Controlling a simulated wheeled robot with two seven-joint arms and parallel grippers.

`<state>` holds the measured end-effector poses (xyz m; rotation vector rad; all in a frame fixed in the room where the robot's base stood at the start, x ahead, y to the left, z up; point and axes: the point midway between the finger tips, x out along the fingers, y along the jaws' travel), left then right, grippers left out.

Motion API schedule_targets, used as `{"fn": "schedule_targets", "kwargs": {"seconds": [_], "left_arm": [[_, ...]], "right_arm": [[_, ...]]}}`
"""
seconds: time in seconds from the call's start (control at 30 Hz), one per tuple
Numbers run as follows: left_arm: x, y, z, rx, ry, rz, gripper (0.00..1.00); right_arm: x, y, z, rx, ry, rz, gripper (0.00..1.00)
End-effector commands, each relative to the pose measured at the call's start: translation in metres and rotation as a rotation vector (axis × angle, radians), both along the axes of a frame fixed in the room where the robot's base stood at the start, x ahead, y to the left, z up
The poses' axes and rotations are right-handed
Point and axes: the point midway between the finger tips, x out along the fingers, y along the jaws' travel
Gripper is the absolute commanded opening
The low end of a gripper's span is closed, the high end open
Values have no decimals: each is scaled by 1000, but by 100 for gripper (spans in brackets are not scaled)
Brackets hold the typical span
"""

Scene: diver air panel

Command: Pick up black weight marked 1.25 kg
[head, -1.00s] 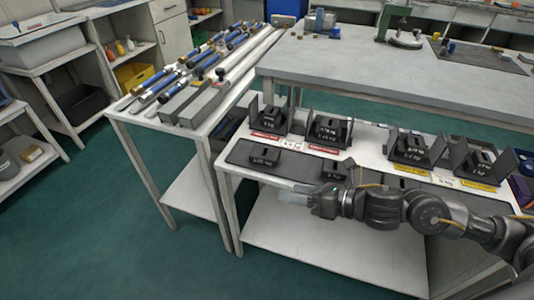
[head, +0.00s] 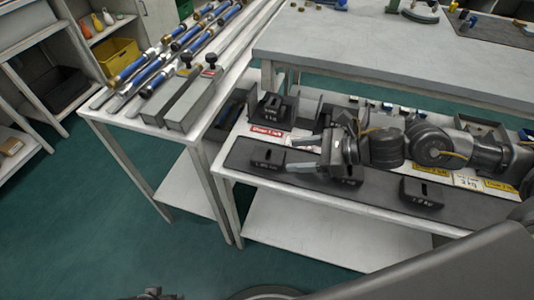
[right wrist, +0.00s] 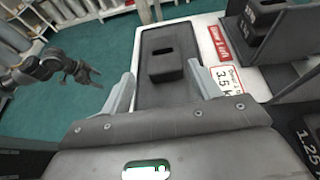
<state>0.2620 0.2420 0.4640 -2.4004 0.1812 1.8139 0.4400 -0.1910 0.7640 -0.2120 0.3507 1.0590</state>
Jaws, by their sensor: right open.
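My right gripper (head: 302,153) is open and empty above the dark mat. Its two fingers point left toward a black block weight with a slot (head: 267,157). That weight lies on the mat, ahead of the open fingers in the right wrist view (right wrist: 166,67); its marking is too small to read surely. A black weight marked 1.25 (right wrist: 303,138) shows, cut off, at the lower right of the right wrist view. Another black weight (head: 348,180) is partly hidden under my right gripper. My left gripper (right wrist: 82,72) is far off over the floor; its jaw state is unclear.
Another black weight (head: 421,194) lies on the mat (head: 385,195) to the right. A weight (head: 271,108) stands in a holder behind a red label (head: 266,131). Blue-handled tools (head: 160,62) and grey bars (head: 192,100) lie on the left table.

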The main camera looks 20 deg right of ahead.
Motion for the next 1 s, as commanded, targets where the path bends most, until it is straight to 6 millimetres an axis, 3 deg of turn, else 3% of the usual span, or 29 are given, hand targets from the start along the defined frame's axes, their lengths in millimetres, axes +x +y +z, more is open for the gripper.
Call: {"fn": "schedule_targets", "kwargs": {"seconds": [0.2,0.47,0.6,0.8,1.0], "left_arm": [[1,0,-5,0,3,-1,73],[1,0,-6,0,4,-1,73],[2,-1,-7,-2,-1,-1,73],[-1,-1,-21,0,15,-2,73],[-1,-1,-23,0,18,-2,73]], "right_arm": [[13,25,-11,1,0,0,62],[18,33,-15,0,0,0,62],[28,48,-20,1,0,2,62],[40,69,-31,0,1,2,62],[42,72,-34,-2,0,1,62]]}}
